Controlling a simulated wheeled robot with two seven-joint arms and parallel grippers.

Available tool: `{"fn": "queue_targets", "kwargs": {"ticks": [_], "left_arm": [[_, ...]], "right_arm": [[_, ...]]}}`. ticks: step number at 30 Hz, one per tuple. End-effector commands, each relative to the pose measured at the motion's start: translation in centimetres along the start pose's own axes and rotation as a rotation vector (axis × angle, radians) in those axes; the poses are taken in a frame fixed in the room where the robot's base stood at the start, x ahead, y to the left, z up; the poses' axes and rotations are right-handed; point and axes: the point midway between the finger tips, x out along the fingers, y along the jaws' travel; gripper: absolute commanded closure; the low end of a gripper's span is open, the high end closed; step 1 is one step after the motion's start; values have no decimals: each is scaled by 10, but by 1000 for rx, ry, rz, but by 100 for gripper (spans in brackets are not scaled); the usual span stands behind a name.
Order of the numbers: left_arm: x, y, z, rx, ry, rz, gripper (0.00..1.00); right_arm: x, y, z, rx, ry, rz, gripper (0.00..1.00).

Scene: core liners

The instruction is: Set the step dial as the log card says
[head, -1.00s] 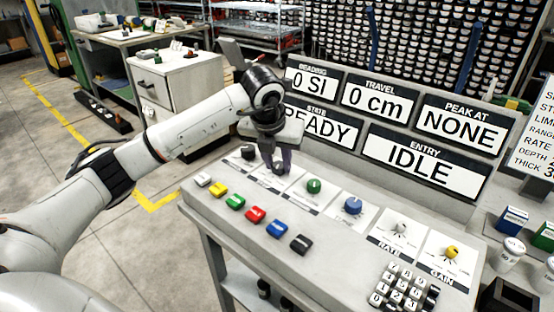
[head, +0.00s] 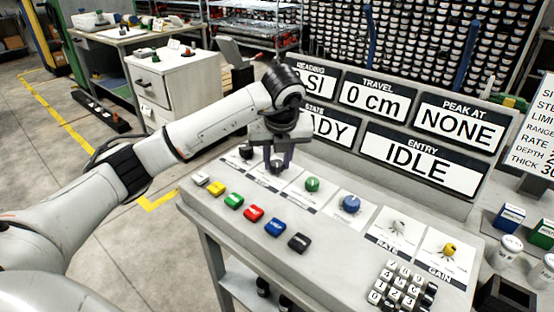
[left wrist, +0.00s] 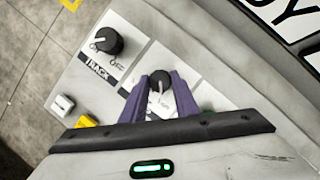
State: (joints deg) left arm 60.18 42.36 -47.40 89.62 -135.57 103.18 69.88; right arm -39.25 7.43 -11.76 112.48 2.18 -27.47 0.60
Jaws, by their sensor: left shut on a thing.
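My left gripper (head: 279,163) is shut on a small black dial (left wrist: 160,80), the second knob in the console's row. In the left wrist view the purple fingers (left wrist: 160,100) stand on either side of this dial, which has a pale pointer line. Its label is hidden behind the gripper. The log card (head: 537,130) stands at the right edge of the head view and is cut off. Its lines begin "SI", "STE", "LIMI", "RANGE", "RATE", "DEPTH" and "THICK"; the step value is out of frame. My right gripper is out of view.
A black TRACK knob (left wrist: 102,41) marked on and off sits beside the held dial. A green dial (head: 312,184), a blue dial (head: 350,204), RATE and GAIN knobs follow rightward. Coloured buttons (head: 253,213) line the front, with a keypad (head: 402,288) at right. Displays (head: 428,157) stand behind.

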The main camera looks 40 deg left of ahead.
Motion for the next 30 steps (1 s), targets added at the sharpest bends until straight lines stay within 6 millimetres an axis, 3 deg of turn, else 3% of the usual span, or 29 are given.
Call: {"fn": "queue_targets", "kwargs": {"ticks": [6, 7, 10, 20, 23, 30], "left_arm": [[-1, 0, 1, -4, -2, -1, 95], [-1, 0, 1, -4, -2, -1, 68], [0, 0, 1, -3, -1, -1, 54], [-3, 0, 1, -1, -1, -2, 54], [-14, -1, 1, -2, -3, -4, 54], [-62, -1, 1, -2, -4, -5, 54]], "right_arm": [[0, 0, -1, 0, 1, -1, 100], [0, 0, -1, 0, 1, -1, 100], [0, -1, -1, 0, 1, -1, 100], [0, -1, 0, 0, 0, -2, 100], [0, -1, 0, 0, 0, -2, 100], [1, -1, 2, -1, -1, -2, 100]]}}
